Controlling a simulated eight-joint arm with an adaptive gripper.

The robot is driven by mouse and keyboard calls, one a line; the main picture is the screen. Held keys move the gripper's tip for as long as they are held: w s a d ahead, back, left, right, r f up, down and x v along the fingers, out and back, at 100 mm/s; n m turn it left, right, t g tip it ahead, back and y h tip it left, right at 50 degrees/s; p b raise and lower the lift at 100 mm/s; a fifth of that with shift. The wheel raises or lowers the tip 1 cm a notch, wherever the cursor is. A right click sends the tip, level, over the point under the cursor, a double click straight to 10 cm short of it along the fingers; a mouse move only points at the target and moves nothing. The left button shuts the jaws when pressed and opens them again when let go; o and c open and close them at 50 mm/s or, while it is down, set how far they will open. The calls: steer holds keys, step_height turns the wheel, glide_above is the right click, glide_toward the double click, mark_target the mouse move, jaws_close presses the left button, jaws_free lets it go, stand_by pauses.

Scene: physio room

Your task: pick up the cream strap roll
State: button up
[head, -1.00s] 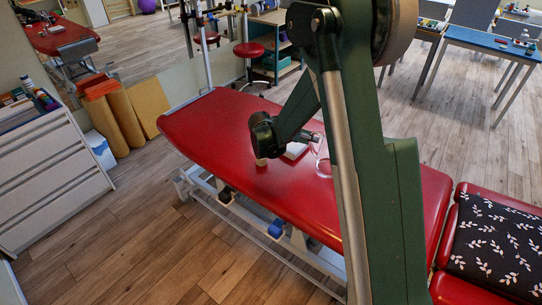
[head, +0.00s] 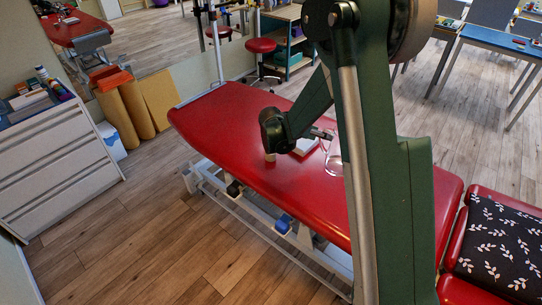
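A small cream piece (head: 270,157), perhaps the cream strap roll, stands on the red treatment table (head: 222,113). It shows just below my dark wrist, and its shape is too small to make out well.
A white box-like thing (head: 305,147) and a clear glass-like thing (head: 333,160) are on the table near my gripper. My green arm hides part of the table. A white cabinet (head: 60,150) stands left. A patterned cushion (head: 497,245) lies right.

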stand_by(0.4)
steer(key=a+f+m+g+y, duration=0.1)
steer(key=a+m, duration=0.1)
steer(key=a, duration=0.1)
steer(key=w+a+f+m+y+p, duration=0.1)
steer(key=a+f+m+y, duration=0.1)
steer(key=a, duration=0.1)
steer(key=a+f+m+g+y, duration=0.1)
steer(key=a+y, duration=0.1)
steer(key=a, duration=0.1)
steer(key=shift+w+f+m+g+p, duration=0.3)
steer(key=shift+m, duration=0.1)
steer(key=a+m+y, duration=0.1)
steer(key=a, duration=0.3)
steer(key=a+r+m+g+y, duration=0.1)
steer(key=a+m+y, duration=0.1)
steer(key=a, duration=0.1)
steer(key=w+a+m+g+y+p, duration=0.1)
steer(key=a+m+y, duration=0.1)
steer(key=a, duration=0.2)
steer(key=shift+a+r, duration=0.15)
steer(key=shift+a, duration=0.15)
steer(key=shift+f, duration=1.35)
steer(key=shift+a+f+b, duration=0.1)
steer(key=shift+f+b, duration=0.9)
steer(key=shift+f, duration=1.6)
